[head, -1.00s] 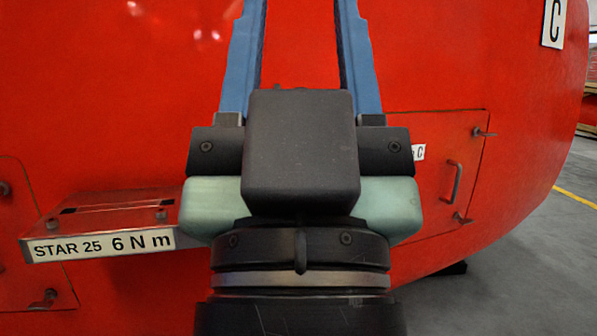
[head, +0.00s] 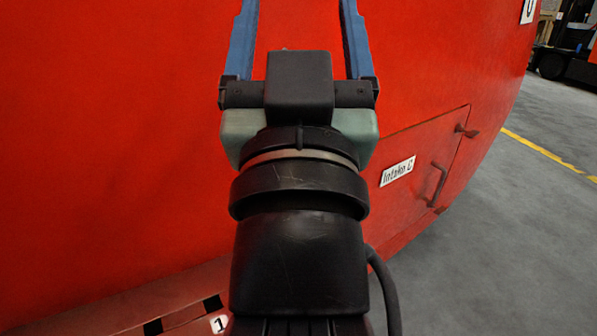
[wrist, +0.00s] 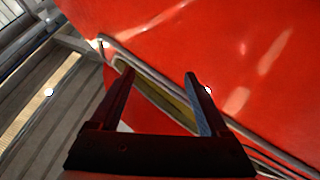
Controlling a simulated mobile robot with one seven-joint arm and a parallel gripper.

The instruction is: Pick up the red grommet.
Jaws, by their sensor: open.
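My gripper (head: 298,12) is open, with its two blue fingers apart and pointing up the head view; their tips are cut off by the top edge. In the wrist view my gripper (wrist: 159,76) also shows open, with nothing held between the fingers. I cannot make out a red grommet in either view. The red nosecone (head: 130,120) fills the space behind the gripper. In the wrist view a long pale-edged slot with a yellowish inside (wrist: 160,96) lies behind and between the fingers.
A hatch with a handle (head: 430,165) and an "Intake C" label (head: 397,171) is at right. A red ledge marked "1" (head: 218,324) shows at lower left. Grey floor (head: 500,230) with a yellow line lies open at right. Slatted grey boards (wrist: 45,125) show in the wrist view.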

